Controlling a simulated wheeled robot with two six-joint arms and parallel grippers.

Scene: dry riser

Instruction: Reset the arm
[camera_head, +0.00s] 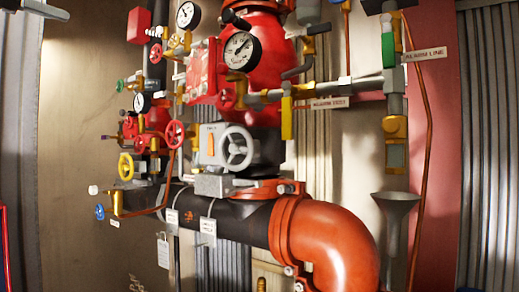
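Neither of my grippers can be made out in the head view. No arm link can be clearly identified either. The dry riser assembly fills the middle of the view, with a large red valve body (262,85) and a grey handwheel (236,148) on its front. Below it, a black pipe (245,222) runs right into a thick orange-red elbow (335,245) that bends down.
A pressure gauge (242,50) sits on the red body, with another gauge (187,15) up left. Small handwheels include a red one (174,134), a yellow one (126,166) and a blue one (99,211). A grey funnel (395,203) stands right. Corrugated panels (492,150) flank the wall.

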